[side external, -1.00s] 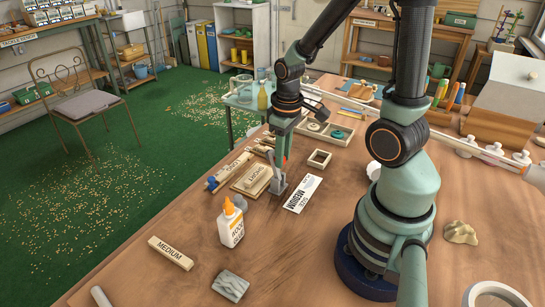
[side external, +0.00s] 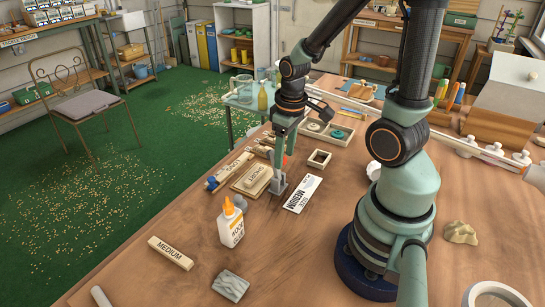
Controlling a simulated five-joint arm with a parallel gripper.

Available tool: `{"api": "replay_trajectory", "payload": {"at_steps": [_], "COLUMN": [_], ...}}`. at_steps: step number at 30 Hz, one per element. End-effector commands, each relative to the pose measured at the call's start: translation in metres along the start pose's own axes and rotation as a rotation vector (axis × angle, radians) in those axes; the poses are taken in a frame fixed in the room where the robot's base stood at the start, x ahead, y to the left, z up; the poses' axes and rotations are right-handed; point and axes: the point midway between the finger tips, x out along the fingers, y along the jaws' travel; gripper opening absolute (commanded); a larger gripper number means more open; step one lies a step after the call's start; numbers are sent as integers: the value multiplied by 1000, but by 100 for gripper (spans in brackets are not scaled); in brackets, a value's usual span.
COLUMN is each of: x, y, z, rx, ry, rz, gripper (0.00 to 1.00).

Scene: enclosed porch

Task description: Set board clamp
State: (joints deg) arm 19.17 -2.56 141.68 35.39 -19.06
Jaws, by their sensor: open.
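A small grey metal clamp (side external: 279,186) stands on the bench at the right end of a board marked SHORT (side external: 256,178), which lies on a pale wooden base (side external: 243,188). My gripper (side external: 280,163) is open, pointing down just above and at the clamp; its fingers hide the clamp's upper part. I cannot tell whether they touch it. A white card (side external: 303,194) reading MEDIUM lies right of the clamp. A wooden block marked MEDIUM (side external: 171,253) lies by itself at the front left.
A glue bottle (side external: 231,227) stands in front of the clamp, with a small grey shape (side external: 241,203) behind its cap. A grey block (side external: 231,286) lies nearer. A small square wooden frame (side external: 320,159) and a divided tray (side external: 328,132) sit behind. Bare bench (side external: 290,250) shows at front centre.

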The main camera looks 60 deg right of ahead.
Motion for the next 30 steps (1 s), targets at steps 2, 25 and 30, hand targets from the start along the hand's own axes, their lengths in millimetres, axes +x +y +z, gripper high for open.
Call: {"api": "replay_trajectory", "payload": {"at_steps": [2,25,30], "x": [-10,-113,-114], "y": [0,0,0], "z": [-1,0,0], "rx": [0,1,1], "ry": [6,2,1], "rz": [2,1,1], "gripper": [57,57,57]}}
